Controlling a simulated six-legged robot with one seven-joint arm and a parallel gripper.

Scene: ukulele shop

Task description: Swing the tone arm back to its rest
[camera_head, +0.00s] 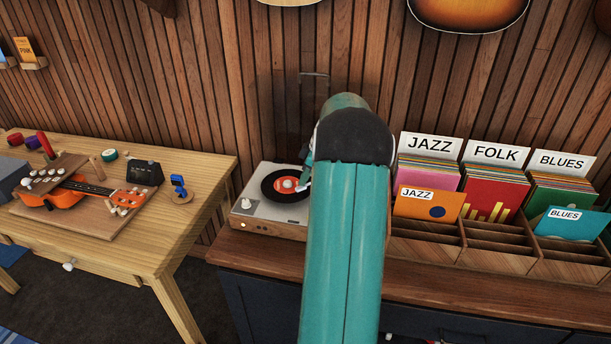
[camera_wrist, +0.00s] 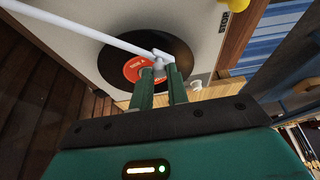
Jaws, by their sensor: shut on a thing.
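The record player (camera_head: 247,208) stands on the dark cabinet, partly hidden behind my teal arm. A black record with an orange-red label (camera_head: 272,186) lies on it; the record also shows in the wrist view (camera_wrist: 180,52). The white tone arm (camera_wrist: 88,34) runs from the upper left across the record in the wrist view, with its head end over the label. My gripper (camera_wrist: 163,75) is shut on the tone arm's head end, its two green fingers close together there. The tone arm's rest cannot be made out in either view.
Right of my arm, a wooden record rack (camera_head: 485,240) holds sleeves behind JAZZ, FOLK and BLUES cards. At left, a wooden table (camera_head: 190,172) bears an orange ukulele (camera_head: 62,198) and small tools. A slatted wall rises close behind the record player.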

